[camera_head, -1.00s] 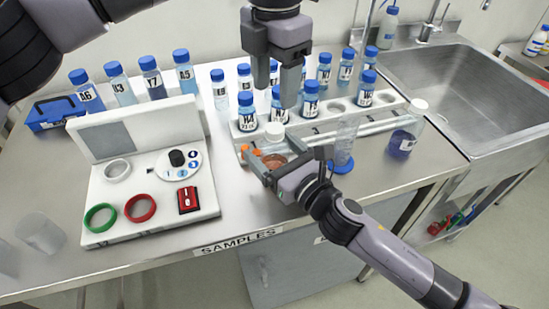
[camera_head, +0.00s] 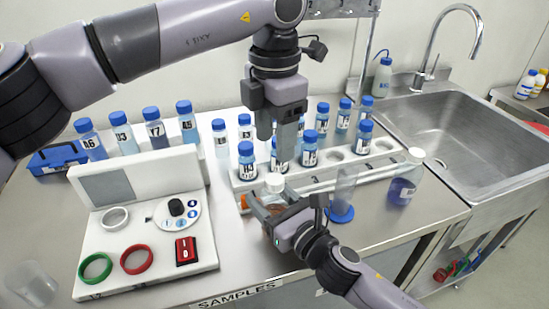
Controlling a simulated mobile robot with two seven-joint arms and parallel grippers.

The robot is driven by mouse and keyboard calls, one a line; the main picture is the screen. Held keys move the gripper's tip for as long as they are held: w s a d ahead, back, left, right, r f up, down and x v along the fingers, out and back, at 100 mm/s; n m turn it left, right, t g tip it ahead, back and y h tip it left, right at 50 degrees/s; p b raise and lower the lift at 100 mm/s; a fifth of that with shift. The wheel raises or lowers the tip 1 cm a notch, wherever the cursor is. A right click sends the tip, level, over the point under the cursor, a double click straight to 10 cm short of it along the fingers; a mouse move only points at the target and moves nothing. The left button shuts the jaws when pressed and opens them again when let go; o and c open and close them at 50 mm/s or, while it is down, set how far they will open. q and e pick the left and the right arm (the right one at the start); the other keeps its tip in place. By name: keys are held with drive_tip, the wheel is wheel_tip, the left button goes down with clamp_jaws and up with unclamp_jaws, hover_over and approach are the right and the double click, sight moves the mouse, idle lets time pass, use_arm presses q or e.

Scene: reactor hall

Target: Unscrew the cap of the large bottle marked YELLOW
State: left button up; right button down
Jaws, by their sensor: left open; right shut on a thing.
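A bottle with a white cap (camera_head: 274,182) and reddish-brown contents stands in front of the sample rack. My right gripper (camera_head: 272,207) is shut around its body, below the cap, and hides much of it. No YELLOW marking can be read on it. My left gripper (camera_head: 276,140) is open and empty, pointing down above the white cap and apart from it. A second white-capped bottle (camera_head: 403,185) with purple liquid stands to the right, near the sink.
A white rack (camera_head: 330,172) with several blue-capped bottles stands just behind. A clear cylinder (camera_head: 344,188) on a blue base is to the right. A white device (camera_head: 155,277) with rings and a red switch is at left. The sink (camera_head: 470,140) is at right.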

sight(275, 178)
use_arm(q)
drive_tip(key=m, duration=0.4)
drive_tip(key=shift+m, duration=0.4)
drive_tip(key=m, duration=2.4)
drive_tip(key=shift+f+m, duration=0.35)
drive_tip(key=shift+m, duration=0.05)
wheel_tip(275, 178, down, 7)
drive_tip(key=shift+f, duration=0.2)
